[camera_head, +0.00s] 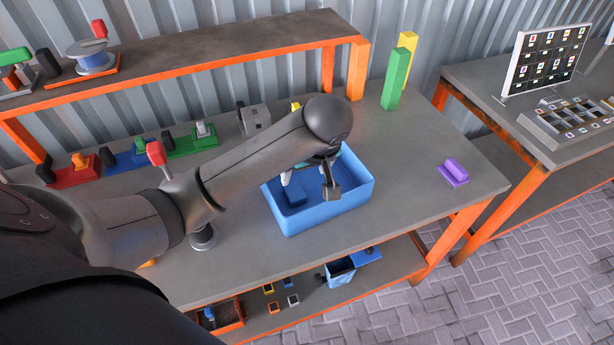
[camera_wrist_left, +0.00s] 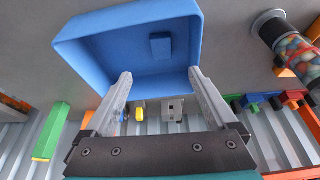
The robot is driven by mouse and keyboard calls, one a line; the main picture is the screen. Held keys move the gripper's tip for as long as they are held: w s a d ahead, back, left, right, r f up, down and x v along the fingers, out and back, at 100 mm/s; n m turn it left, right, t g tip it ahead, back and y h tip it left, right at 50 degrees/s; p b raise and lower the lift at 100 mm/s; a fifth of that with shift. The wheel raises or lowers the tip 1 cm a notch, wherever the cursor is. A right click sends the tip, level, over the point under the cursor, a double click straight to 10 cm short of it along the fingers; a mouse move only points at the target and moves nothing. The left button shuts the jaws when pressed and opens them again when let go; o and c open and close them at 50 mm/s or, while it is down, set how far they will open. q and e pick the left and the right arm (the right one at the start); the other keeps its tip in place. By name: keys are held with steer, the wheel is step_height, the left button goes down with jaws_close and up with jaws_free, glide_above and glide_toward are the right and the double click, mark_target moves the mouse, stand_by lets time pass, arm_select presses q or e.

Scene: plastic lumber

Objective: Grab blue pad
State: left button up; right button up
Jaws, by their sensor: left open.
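The blue pad (camera_head: 293,195) lies on the floor of the blue bin (camera_head: 327,213), toward its left side in the head view. In the left wrist view the pad (camera_wrist_left: 160,46) is a small blue block inside the bin (camera_wrist_left: 85,57), beyond my fingertips. My left gripper (camera_head: 309,182) is over the bin, with its fingers apart and nothing between them. In the left wrist view the open left gripper (camera_wrist_left: 160,76) points toward the bin, and the pad lies roughly in line with the gap. My right gripper is not in view.
The bin stands on a grey workbench (camera_head: 408,158) with orange legs. A purple block (camera_head: 453,172) lies to the right, and green (camera_head: 396,80) and yellow (camera_head: 409,42) blocks stand behind. A jar of colored balls (camera_wrist_left: 292,47) shows in the wrist view. The bench right of the bin is mostly clear.

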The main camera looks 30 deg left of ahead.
arm_select(q)
steer(key=b, duration=0.1)
glide_toward(294, 192)
steer(key=b+x, duration=0.1)
steer(key=x, duration=0.2)
steer(key=shift+d, duration=0.15)
steer(key=shift+w+f, duration=0.2)
steer(key=shift+f, duration=0.25)
steer(key=x, duration=0.2)
steer(key=b+x, duration=0.1)
steer(key=x, duration=0.2)
steer(key=shift+a+b, duration=0.25)
steer(key=shift+b, duration=0.05)
steer(key=shift+r, duration=0.1)
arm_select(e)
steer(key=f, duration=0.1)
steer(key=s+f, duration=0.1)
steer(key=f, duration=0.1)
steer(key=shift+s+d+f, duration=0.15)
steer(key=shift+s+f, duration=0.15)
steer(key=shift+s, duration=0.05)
arm_select(q)
jaws_close()
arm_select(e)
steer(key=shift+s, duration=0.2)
